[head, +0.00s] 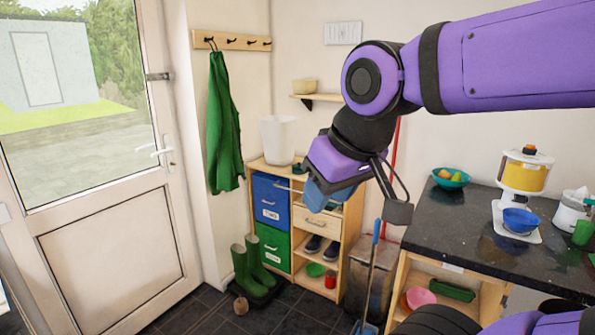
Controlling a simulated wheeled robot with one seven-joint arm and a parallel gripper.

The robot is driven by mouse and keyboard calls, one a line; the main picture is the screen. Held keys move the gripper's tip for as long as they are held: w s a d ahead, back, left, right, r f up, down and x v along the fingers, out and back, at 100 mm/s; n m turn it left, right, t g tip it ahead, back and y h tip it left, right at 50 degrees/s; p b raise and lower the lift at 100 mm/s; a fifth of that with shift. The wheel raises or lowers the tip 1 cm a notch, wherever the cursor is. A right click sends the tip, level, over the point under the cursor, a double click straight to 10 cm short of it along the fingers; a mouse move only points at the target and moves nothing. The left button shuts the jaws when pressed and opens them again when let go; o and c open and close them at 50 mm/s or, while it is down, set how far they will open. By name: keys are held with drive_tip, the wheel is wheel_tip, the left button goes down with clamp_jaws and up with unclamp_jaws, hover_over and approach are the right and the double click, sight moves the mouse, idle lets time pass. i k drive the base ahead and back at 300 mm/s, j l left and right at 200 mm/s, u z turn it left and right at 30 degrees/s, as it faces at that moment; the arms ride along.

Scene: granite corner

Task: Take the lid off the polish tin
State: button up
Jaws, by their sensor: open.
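My gripper (322,198) hangs at the end of my arm, in front of the wooden cabinet (258,162). It is open, and I see nothing held in it. A small dark object (299,169) sits on the cabinet top, just left of my wrist and partly covered by it. It may be the polish tin, but it is too small to tell it or a lid for certain. My wrist and gripper hide the right part of the cabinet top.
A white bin (277,140) stands on the cabinet top, left of the dark object. A wall shelf (318,97) with a bowl (304,86) is above. Green boots (243,270) stand on the floor at left. A dark counter (450,220) with kitchen things is at right.

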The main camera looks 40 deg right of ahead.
sight(296, 166)
drive_tip(key=i+l, duration=0.2)
drive_tip(key=i, duration=0.35)
drive_tip(key=i+l, duration=0.2)
drive_tip(key=i, duration=0.35)
drive_tip(key=i+l, duration=0.2)
drive_tip(key=i, duration=0.35)
drive_tip(key=i+l+z, duration=0.1)
drive_tip(key=i+z, duration=0.3)
drive_tip(key=i, duration=0.95)
drive_tip(key=z, duration=1.15)
